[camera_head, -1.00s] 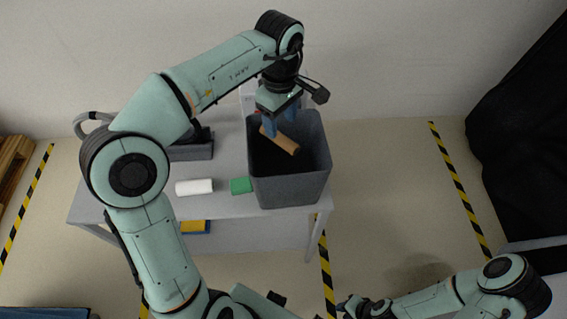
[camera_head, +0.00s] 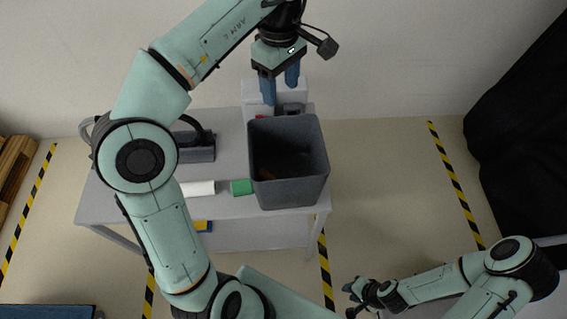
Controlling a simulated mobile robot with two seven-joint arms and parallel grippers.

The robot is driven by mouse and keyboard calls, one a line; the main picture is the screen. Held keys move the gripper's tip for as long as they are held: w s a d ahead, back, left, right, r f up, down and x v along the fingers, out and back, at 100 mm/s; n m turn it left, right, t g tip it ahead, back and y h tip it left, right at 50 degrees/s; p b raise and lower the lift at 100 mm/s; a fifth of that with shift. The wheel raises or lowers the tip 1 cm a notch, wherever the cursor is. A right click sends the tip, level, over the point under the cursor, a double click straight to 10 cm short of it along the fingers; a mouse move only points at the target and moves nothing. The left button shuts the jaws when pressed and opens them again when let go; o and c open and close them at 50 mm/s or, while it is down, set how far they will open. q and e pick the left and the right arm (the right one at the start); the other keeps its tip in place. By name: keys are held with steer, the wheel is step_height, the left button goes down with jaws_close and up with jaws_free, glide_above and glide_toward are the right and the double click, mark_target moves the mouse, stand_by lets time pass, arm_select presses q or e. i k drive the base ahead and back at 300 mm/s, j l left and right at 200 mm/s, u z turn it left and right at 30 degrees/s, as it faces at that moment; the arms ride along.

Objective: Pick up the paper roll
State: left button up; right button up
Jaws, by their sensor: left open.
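A white roll (camera_head: 201,188) lies on its side on the grey table, left of the green item; my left arm covers its left end. A brown cylinder (camera_head: 268,174) lies low inside the dark grey bin (camera_head: 290,192), mostly in shadow. My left gripper (camera_head: 280,92) is open and empty, with its blue fingers pointing down above the back edge of the bin. It is well apart from the white roll. My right gripper (camera_head: 355,297) is low at the bottom of the view, away from the table; its jaws are too small to read.
A green item (camera_head: 241,187) lies against the bin's left side. A dark grey carrier (camera_head: 195,150) with a handle stands at the table's back left. A pale box (camera_head: 260,92) is behind the bin. Floor right of the table is clear.

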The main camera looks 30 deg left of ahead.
mark_target(204, 187)
steer(key=k+l, duration=0.1)
steer(key=k, duration=0.4)
steer(key=k+l, duration=0.15)
steer(key=k, duration=0.35)
